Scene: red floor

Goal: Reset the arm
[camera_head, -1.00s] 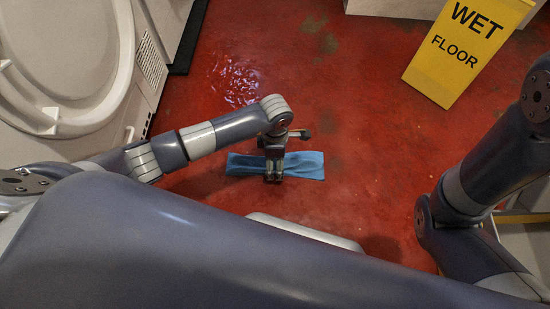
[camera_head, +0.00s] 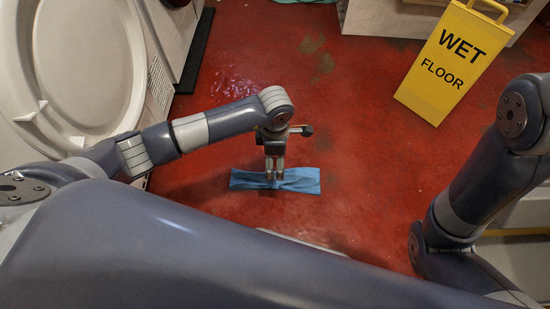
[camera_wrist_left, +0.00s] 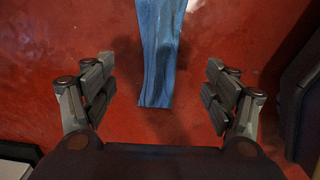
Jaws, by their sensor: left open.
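My left arm comes in from the left in the head view, and its gripper (camera_head: 274,172) points down over a blue cloth (camera_head: 303,180) lying on the red floor. In the left wrist view, the gripper (camera_wrist_left: 160,97) has its fingers wide apart. The blue cloth (camera_wrist_left: 158,55) shows between and beyond them, with no finger touching it. My right arm stands at the right of the head view; its gripper is out of the picture.
A yellow wet floor sign (camera_head: 450,65) stands at the upper right. A white rounded appliance (camera_head: 70,70) is at the left. A shiny wet patch (camera_head: 232,82) lies beyond the left arm. The red floor between the arm and the sign is clear.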

